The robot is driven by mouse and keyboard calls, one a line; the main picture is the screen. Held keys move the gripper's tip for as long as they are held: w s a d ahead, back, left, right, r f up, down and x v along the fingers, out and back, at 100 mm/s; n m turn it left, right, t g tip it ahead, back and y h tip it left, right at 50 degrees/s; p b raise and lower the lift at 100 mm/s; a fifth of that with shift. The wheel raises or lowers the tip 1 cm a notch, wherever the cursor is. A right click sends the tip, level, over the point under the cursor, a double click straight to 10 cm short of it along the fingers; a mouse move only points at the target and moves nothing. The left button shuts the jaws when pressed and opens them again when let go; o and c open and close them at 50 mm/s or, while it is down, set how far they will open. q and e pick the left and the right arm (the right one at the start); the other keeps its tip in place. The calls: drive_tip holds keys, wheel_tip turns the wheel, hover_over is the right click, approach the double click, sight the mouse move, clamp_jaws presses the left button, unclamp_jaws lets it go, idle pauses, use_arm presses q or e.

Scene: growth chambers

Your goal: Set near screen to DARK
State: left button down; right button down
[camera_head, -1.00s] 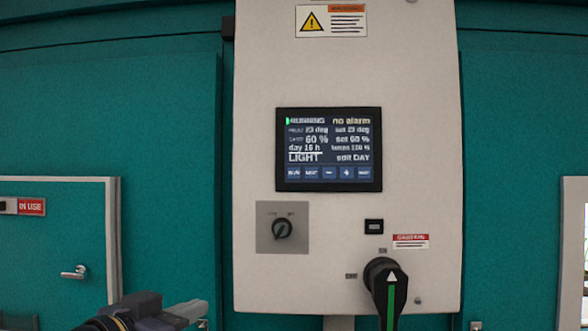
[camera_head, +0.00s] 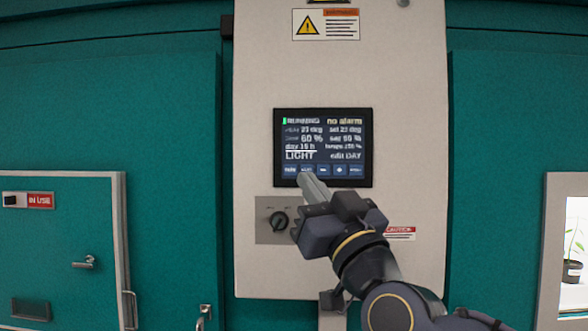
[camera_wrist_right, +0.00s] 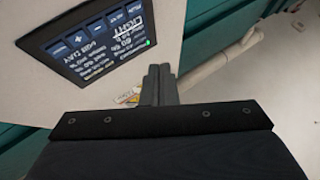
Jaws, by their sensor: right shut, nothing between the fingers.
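The near screen (camera_head: 323,140) is a dark panel on the white cabinet, lit with white text. It reads RUNNING, no alarm, LIGHT and edit DAY, with a row of blue buttons along its bottom. My left gripper is not in view.
A rotary knob (camera_head: 279,220) on a grey plate sits below the screen, close to my right gripper. A caution label (camera_head: 401,233) is partly covered by my arm. A teal door (camera_head: 60,240) stands left and a window with a plant (camera_head: 573,265) right.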

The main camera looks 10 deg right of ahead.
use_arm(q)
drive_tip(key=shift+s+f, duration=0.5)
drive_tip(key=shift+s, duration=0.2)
use_arm(e)
drive_tip(key=shift+a+r+t, duration=0.15)
drive_tip(key=shift+r+t, duration=0.15)
drive_tip(key=shift+r, duration=0.25)
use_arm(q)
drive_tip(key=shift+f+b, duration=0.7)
use_arm(e)
drive_tip(key=w+d, duration=0.2)
drive_tip(key=w, duration=0.6)
drive_tip(key=shift+w+d, duration=0.2)
drive_tip(key=shift+w, duration=0.05)
drive_tip(key=shift+w, duration=0.1)
idle(0.4)
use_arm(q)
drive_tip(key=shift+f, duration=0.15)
use_arm(e)
drive_tip(key=shift+w+d, duration=0.1)
drive_tip(key=shift+w, duration=0.2)
